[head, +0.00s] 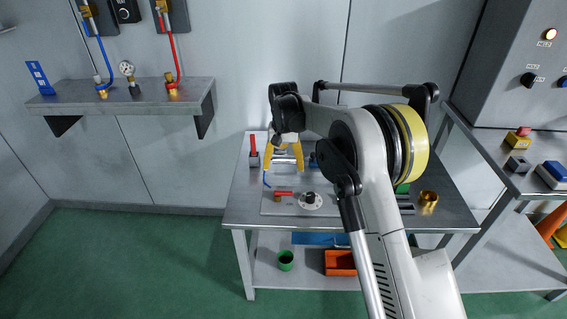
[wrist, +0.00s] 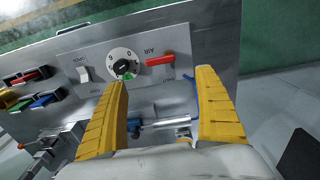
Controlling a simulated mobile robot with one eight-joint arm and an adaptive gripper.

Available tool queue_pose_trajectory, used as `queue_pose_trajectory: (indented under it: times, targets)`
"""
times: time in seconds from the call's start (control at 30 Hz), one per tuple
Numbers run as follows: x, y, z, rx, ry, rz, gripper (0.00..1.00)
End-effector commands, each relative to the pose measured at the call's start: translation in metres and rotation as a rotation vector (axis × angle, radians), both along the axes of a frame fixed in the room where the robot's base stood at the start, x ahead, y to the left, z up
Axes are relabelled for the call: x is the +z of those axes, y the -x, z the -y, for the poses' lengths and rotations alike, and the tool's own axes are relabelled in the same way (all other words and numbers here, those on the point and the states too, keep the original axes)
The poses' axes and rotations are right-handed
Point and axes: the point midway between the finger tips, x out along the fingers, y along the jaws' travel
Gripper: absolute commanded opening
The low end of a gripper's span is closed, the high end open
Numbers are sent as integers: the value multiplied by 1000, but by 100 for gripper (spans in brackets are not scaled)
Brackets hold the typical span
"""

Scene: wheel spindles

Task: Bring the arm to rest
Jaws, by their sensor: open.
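My gripper (head: 284,158) has yellow fingers and hangs over the left part of the metal table in the head view. In the wrist view my gripper (wrist: 164,95) has its two fingers wide apart, with nothing held between them. My arm reaches out over the table and hides much of its middle. Beyond the fingertips lies a grey panel (wrist: 95,62) with a round dial (wrist: 123,63), a red lever (wrist: 160,60) and a white switch (wrist: 84,73). A silver cylinder (wrist: 165,123) shows between the fingers, apparently below them.
The metal table (head: 240,205) carries a brass ring (head: 428,199). Its lower shelf holds a green cup (head: 286,260) and an orange bin (head: 339,262). A wall shelf (head: 130,104) with hoses is at left. A side bench with a control cabinet (head: 510,60) stands at right. The floor at left is clear.

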Motion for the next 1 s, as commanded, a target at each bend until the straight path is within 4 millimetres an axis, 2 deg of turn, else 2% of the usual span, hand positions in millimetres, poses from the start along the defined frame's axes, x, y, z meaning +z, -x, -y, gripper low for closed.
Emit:
queue_pose_trajectory:
  times: [0.13, 0.23, 0.37, 0.47, 0.6, 0.7, 0.83, 1.0]
  targets:
    - [1, 0, 0, 0, 0, 1, 82]
    - [12, 3, 5, 0, -3, 11, 82]
    - [52, 18, 25, 2, -13, 55, 82]
    - [93, 41, 47, 6, -24, 108, 82]
    - [142, 84, 79, 12, -34, 189, 82]
    - [169, 120, 101, 17, -38, 247, 82]
    - [191, 172, 127, 23, -37, 323, 82]
    - [200, 243, 156, 30, -29, 422, 82]
